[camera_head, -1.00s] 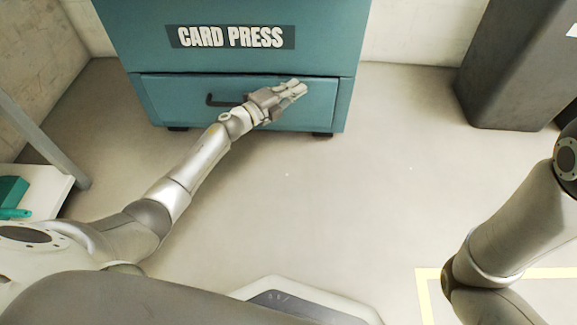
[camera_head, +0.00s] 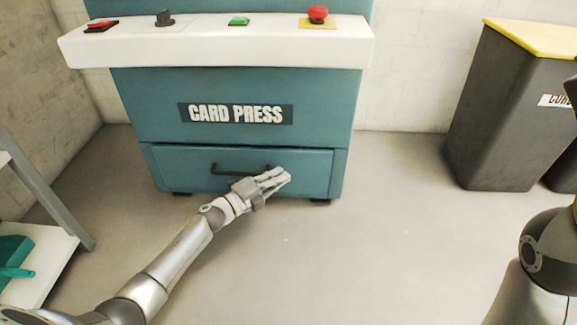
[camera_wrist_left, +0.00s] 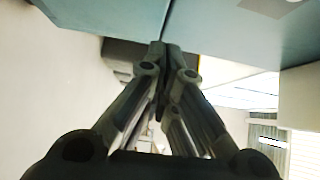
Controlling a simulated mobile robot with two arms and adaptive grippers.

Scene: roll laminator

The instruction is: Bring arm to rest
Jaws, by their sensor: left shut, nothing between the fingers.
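My left arm reaches in from the lower left in the head view. Its gripper (camera_head: 277,178) is in front of the teal card press's lower drawer, just below and right of the dark drawer handle (camera_head: 240,169). I cannot tell from the picture whether it touches the drawer front. In the left wrist view the fingers (camera_wrist_left: 165,48) are together and empty, with a teal surface (camera_wrist_left: 225,30) beyond them. Part of my right arm (camera_head: 545,250) shows at the right edge; its gripper is out of view.
The card press (camera_head: 150,120) carries a white control panel (camera_head: 215,50) with a red switch, a knob, a green button and a red emergency button (camera_head: 318,14). A dark bin (camera_head: 500,110) with a yellow top stands at the right. A shelf (camera_head: 45,265) is at the left. The floor between is clear.

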